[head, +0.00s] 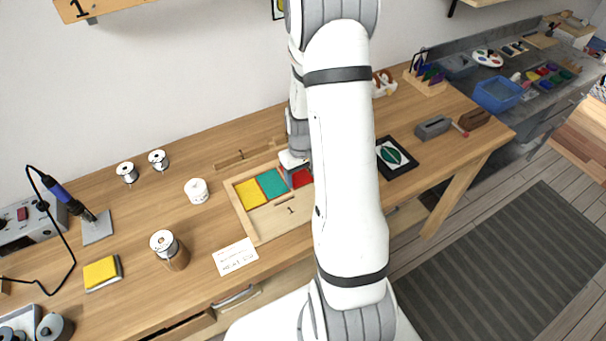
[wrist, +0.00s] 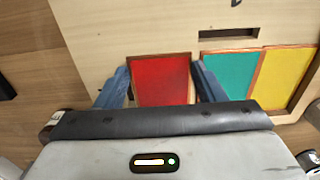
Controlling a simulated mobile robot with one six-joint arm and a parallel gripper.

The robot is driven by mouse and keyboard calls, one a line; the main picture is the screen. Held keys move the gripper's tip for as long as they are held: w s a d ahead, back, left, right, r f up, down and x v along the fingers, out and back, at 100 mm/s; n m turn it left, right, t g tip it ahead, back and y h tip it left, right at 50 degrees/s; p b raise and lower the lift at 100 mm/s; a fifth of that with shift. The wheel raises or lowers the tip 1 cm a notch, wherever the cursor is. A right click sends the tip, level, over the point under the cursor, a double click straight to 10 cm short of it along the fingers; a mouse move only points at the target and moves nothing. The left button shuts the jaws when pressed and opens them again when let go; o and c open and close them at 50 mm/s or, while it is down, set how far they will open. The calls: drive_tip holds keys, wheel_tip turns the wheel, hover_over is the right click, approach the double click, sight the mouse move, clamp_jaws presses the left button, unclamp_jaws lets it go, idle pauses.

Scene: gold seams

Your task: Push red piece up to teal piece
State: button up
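The red piece (wrist: 162,80) lies flat in the wooden tray (wrist: 110,35); it also shows in the head view (head: 301,178), partly behind my arm. The teal piece (wrist: 227,76) lies beside it, with a narrow gap between them. In the wrist view the yellow piece (wrist: 287,72) is on the teal piece's far side. My gripper (wrist: 160,72) is low over the tray, its two blue-grey fingers apart on either side of the red piece. One finger is at the gap beside the teal piece. I cannot tell whether both fingers touch the red piece.
The tray has a raised wooden rim and a bare part marked 1. A white jar (head: 198,190), a printed card (head: 235,257) and a dark framed leaf picture (head: 396,157) lie around it.

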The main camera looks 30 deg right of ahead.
sight(302, 181)
drive_tip(key=shift+o, duration=1)
wheel_tip(302, 181, up, 7)
drive_tip(key=shift+a+r+b, duration=0.1)
drive_tip(key=shift+a+b, duration=0.05)
drive_tip(key=shift+b, duration=0.4)
drive_tip(key=shift+r, duration=0.3)
